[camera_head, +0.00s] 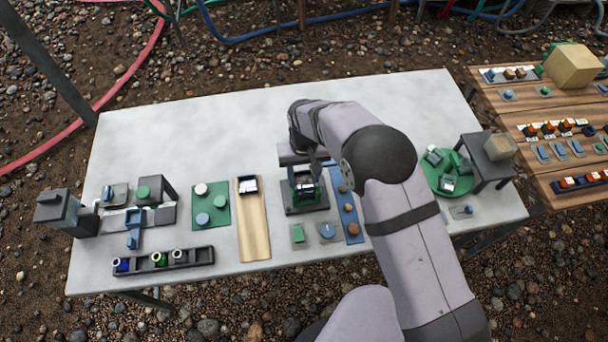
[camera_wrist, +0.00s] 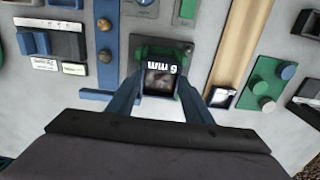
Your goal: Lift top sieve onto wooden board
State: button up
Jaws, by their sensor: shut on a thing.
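The top sieve (camera_wrist: 160,82), a small dark frame with an upside-down "6 mm" label, sits between the two blue fingers of my gripper (camera_wrist: 163,98) in the wrist view. The fingers are shut on its sides. In the head view my gripper (camera_head: 304,184) is over the dark square stand (camera_head: 304,209), and my arm partly hides it. A green part shows around the sieve in the wrist view; I cannot tell whether the sieve touches it. The wooden board (camera_head: 252,225) lies just left of the stand. A small dark framed piece with a white edge (camera_head: 247,185) lies on its far end.
A green plate (camera_head: 211,218) with round pieces lies left of the board. A blue strip (camera_head: 349,225) with brown knobs lies right of the stand. A black rack (camera_head: 190,261) is at the front left. Most of the board's length is bare.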

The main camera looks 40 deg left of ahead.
jog(key=shift+r+p, duration=1.65)
jog(key=shift+r, duration=1.35)
jog(key=s+a+f+n+b, duration=0.3)
jog(key=s+a+b, duration=0.1)
jog(key=s, duration=0.3)
jog(key=s+a+f+n+b, duration=0.2)
jog(key=s+a+n+b, duration=0.1)
jog(key=s, duration=0.4)
jog(key=shift+s+a+f+b, duration=0.35)
jog(key=shift+a+b, duration=0.35)
jog(key=shift+a, duration=0.5)
jog(key=shift+w+f, duration=0.1)
jog(key=shift+f, duration=0.1)
jog(key=shift+f+b, duration=1.55)
jog(key=shift+f, duration=0.55)
